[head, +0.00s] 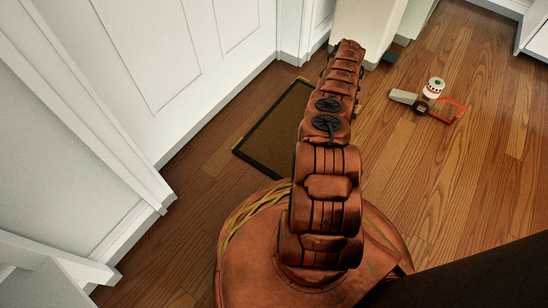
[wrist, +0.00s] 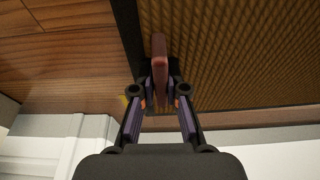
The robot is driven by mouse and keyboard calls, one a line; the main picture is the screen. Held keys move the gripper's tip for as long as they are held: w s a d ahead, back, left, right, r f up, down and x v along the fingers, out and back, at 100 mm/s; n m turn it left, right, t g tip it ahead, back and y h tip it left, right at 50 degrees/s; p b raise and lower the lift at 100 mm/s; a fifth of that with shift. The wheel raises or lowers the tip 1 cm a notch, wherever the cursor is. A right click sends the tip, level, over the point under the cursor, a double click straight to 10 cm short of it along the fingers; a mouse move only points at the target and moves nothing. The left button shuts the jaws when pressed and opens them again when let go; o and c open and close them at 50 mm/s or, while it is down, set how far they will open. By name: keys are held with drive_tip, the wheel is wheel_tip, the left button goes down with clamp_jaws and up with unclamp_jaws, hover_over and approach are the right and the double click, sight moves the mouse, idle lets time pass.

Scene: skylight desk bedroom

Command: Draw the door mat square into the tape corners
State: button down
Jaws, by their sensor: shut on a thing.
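The door mat (head: 272,127) is brown with a black border and lies on the wood floor beside the white door. My arm crosses in front of its right side and hides that part, and my gripper is hidden in the head view. In the wrist view the mat's woven surface (wrist: 240,50) fills the upper right. My gripper (wrist: 160,78) is shut on a reddish-brown tab (wrist: 160,50) at the mat's black edge. A bit of yellow tape (wrist: 126,101) shows beside the left finger.
The white door (head: 170,50) and its wall run close along the mat's left side. A white cabinet-like block (head: 365,25) stands beyond my arm. A white-and-red object (head: 434,88) with an orange-red loop lies on the floor at right. Open floor surrounds it.

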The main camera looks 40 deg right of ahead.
drive_tip(key=shift+f, duration=0.15)
drive_tip(key=shift+f, duration=0.75)
drive_tip(key=c, duration=1.1)
unclamp_jaws()
drive_tip(key=shift+c, duration=0.2)
drive_tip(key=shift+v, duration=1.05)
drive_tip(key=v, duration=0.8)
drive_tip(key=shift+r, duration=0.3)
drive_tip(key=shift+s+d+r, duration=0.1)
drive_tip(key=shift+s+r, duration=0.15)
drive_tip(key=shift+r, duration=0.35)
